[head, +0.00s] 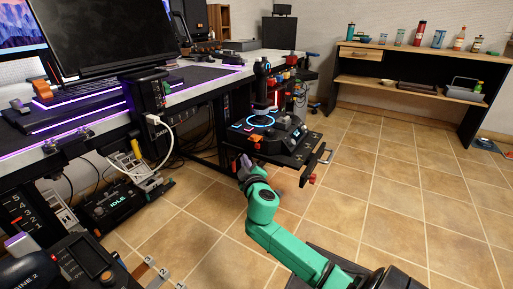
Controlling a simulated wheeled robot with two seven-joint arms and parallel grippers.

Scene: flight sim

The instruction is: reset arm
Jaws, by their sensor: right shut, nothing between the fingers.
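My right arm, green with dark joints, reaches up from the bottom right of the head view. My right gripper (244,165) is at its far end, just left of and below the joystick base. It is small and dark here, shut, with nothing held. The joystick (261,85) stands upright on a black base with a glowing blue ring, on a mount plate (290,152) at the desk's end. I cannot tell whether the gripper touches the mount. My left gripper is not in view.
The long desk (205,88) with monitor and keyboard runs along the left. A throttle panel (80,270) is at the lower left, and a box marked IDLE (117,203) sits under the desk. A wooden shelf (395,65) with bottles stands at the back right. Tiled floor (420,195) is clear on the right.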

